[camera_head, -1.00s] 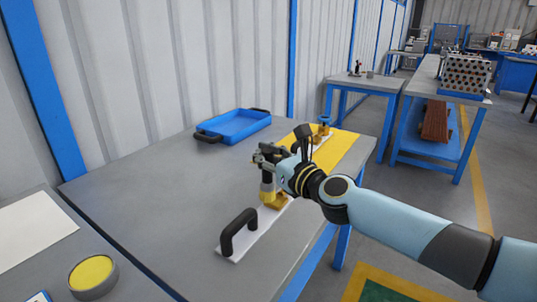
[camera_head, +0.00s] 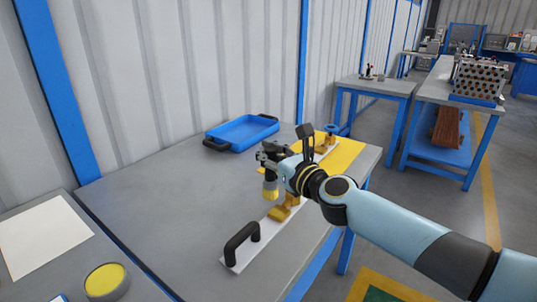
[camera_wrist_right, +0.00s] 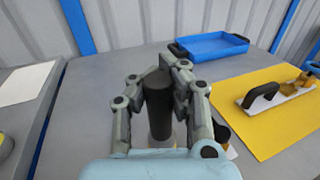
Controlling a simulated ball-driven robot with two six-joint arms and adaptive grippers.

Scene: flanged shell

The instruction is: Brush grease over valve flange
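My right gripper (camera_head: 272,158) is shut on a brush, whose black handle (camera_wrist_right: 158,108) stands between the fingers in the wrist view. The brush's yellow bristles (camera_head: 271,193) point down, just up and left of a brass valve flange (camera_head: 284,210) in the head view. A small gap shows between bristles and flange. The flange sits on a white board (camera_head: 262,235) with a black handle (camera_head: 241,243). A second valve (camera_head: 322,146) with a blue handwheel (camera_head: 332,128) is on the yellow mat (camera_head: 345,157). A round tin of yellow grease (camera_head: 106,281) is at lower left. My left gripper is out of view.
A blue tray (camera_head: 242,132) with black handles lies at the table's back. A white sheet (camera_head: 42,236) lies on the left table. The grey tabletop left of the board is clear. A corrugated wall stands behind.

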